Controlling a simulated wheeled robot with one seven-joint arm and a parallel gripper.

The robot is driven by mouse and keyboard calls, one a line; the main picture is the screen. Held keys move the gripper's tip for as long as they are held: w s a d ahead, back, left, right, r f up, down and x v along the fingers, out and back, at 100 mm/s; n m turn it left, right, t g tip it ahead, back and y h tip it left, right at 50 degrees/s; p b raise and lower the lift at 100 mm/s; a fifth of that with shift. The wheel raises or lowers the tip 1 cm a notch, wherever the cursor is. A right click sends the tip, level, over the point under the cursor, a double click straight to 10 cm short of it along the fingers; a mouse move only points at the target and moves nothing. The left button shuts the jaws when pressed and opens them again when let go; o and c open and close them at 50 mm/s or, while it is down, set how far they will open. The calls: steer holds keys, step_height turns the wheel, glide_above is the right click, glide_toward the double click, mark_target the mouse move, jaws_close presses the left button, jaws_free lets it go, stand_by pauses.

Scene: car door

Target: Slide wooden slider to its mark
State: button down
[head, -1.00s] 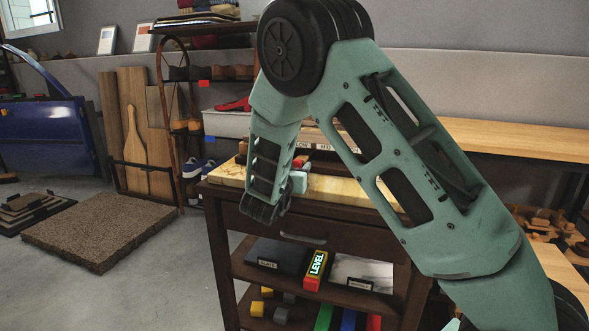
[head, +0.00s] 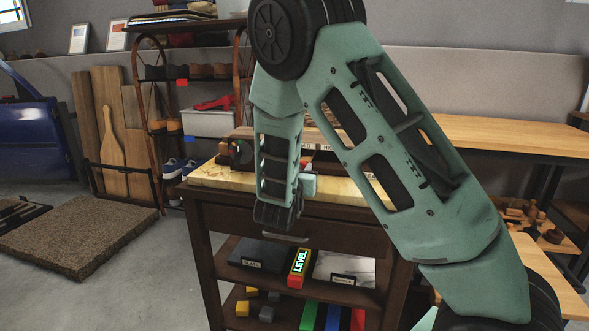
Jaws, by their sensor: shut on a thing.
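My gripper (head: 308,180) shows only in part over the wooden worktop (head: 210,176), behind my wrist. Its fingertips are mostly hidden, but it is shut on the slider. The wooden slider itself is hidden behind my arm, so its distance from its mark cannot be seen. A low wooden fixture (head: 240,150) stands at the back of the worktop, with white labels (head: 315,146) along its front. My forearm covers its middle. A small red piece shows beside my gripper.
Below the worktop, a dark cabinet has a drawer and shelves with a block marked LEVEL (head: 300,262) and coloured blocks. A brown mat (head: 75,242) lies on the floor at left, near a blue car door (head: 30,140). A long wooden bench (head: 500,135) stands at right.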

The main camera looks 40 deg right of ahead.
steer(key=c, duration=1.1)
jaws_free()
steer(key=shift+c, duration=0.2)
steer(key=p+v, duration=0.3)
steer(key=v, duration=1.4)
steer(key=shift+s+a, duration=0.2)
